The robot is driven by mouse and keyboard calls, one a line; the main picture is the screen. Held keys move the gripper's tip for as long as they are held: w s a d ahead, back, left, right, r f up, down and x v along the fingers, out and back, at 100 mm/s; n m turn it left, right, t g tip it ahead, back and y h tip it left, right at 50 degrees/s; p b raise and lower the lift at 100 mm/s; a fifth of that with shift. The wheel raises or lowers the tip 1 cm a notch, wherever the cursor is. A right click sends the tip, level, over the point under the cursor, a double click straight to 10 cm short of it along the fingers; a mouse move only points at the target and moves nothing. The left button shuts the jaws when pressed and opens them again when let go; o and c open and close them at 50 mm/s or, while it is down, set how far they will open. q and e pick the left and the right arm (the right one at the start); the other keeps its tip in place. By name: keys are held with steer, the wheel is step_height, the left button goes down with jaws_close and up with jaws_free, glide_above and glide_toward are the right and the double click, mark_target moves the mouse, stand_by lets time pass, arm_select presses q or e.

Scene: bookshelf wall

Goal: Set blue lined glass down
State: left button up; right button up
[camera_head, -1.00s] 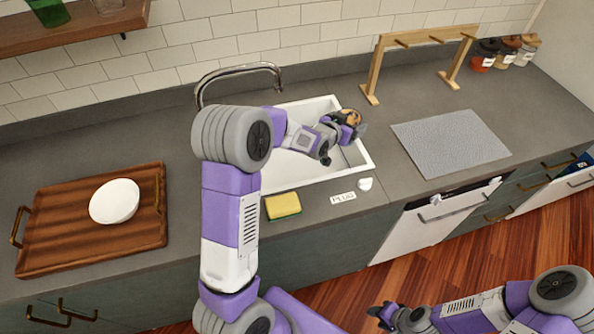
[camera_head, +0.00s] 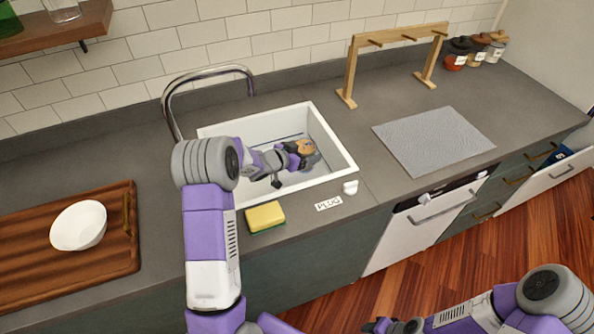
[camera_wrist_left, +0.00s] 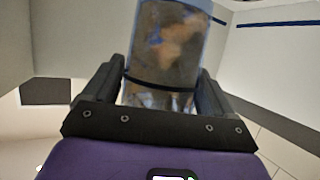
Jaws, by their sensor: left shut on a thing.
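My left gripper (camera_head: 300,153) is over the white sink (camera_head: 343,160), inside its rim outline in the head view. It is shut on the blue lined glass, which is hard to make out in the head view. In the left wrist view the glass (camera_wrist_left: 165,45) is see-through, with a bluish top part and a dark line around it. It stands between the two fingers of the left gripper (camera_wrist_left: 160,75). Whether the glass touches the sink cannot be told. My right gripper (camera_head: 388,326) is at the bottom edge, partly cut off; its jaws are unclear.
A faucet (camera_head: 168,105) arches at the sink's back left. A yellow sponge (camera_head: 265,217), a white plug (camera_head: 350,187) and a PLUG label lie in front. A grey mat (camera_head: 433,140) lies bare to the right, below a wooden rack (camera_head: 349,75). A bowl (camera_head: 78,226) sits on a wooden tray (camera_head: 125,255).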

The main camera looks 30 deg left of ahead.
arm_select(q)
step_height(320, 180, down, 6)
steer(key=shift+f+b, duration=0.1)
steer(key=shift+b, duration=0.75)
steer(key=shift+f, duration=0.15)
steer(key=o, duration=1.1)
steer(key=shift+s+a+r, duration=0.15)
steer(key=shift+s+r, duration=0.05)
steer(key=shift+r, duration=0.15)
steer(key=p+v, duration=0.2)
steer(key=v, duration=0.9)
steer(key=shift+s, duration=0.35)
